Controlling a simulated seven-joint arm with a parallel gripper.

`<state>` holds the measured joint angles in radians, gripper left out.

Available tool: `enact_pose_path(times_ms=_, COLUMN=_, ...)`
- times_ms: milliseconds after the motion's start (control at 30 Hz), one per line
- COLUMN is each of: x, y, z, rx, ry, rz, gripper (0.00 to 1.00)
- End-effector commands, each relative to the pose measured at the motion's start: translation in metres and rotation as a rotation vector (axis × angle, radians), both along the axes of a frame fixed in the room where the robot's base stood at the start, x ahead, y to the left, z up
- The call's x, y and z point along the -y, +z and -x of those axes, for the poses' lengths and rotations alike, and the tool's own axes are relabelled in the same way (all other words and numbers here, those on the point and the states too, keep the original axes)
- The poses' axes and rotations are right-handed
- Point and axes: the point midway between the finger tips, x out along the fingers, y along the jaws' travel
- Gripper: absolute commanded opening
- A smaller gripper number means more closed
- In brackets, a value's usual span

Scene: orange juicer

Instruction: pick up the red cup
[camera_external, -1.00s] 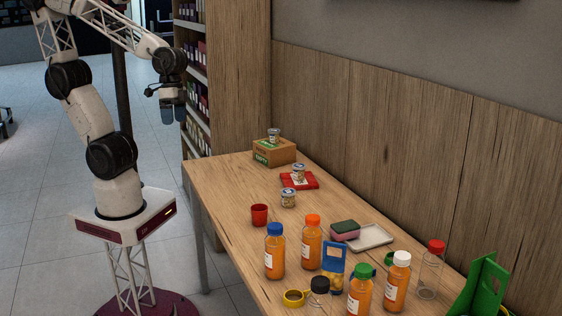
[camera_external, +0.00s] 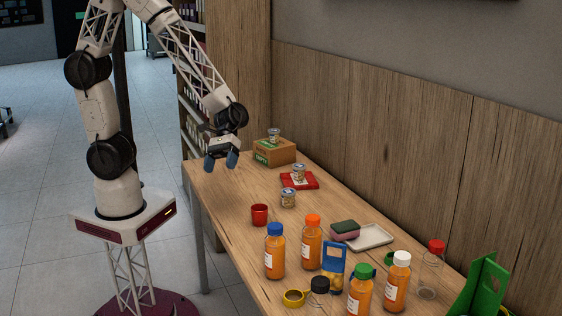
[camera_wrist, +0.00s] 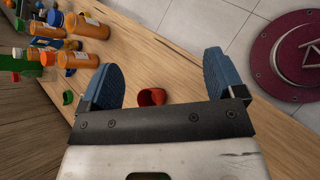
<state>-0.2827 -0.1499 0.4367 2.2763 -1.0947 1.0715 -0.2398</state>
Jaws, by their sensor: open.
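In the wrist view the red cup (camera_wrist: 151,97) shows between my fingers, partly hidden by the gripper body. My gripper (camera_external: 221,161) is open and empty, with blue finger pads pointing down. It hangs above the far left part of the table, higher than the cup and well apart from it. In the wrist view the two blue fingers (camera_wrist: 160,78) are spread wide.
Orange bottles (camera_external: 275,252) and a yellow ring-shaped item (camera_external: 293,298) stand nearer the camera. A jar (camera_external: 288,198) stands close behind the cup.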

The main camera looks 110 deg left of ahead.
Motion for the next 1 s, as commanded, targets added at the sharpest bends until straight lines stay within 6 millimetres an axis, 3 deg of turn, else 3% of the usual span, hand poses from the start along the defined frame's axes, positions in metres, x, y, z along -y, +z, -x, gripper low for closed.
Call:
enact_pose_path(times_ms=333, x=-0.041, y=-0.072, z=-0.050, rx=-0.176, ry=0.377, rz=0.243, gripper=0.88)
enact_pose_path(times_ms=600, x=-0.076, y=-0.124, z=-0.073, rx=-0.275, ry=0.625, rz=0.389, gripper=0.88)
enact_pose_path(times_ms=767, x=-0.086, y=-0.138, z=-0.078, rx=-0.299, ry=0.693, rz=0.429, gripper=0.88)
enact_pose_path(times_ms=1000, x=-0.088, y=-0.141, z=-0.079, rx=-0.303, ry=0.708, rz=0.438, gripper=0.88)
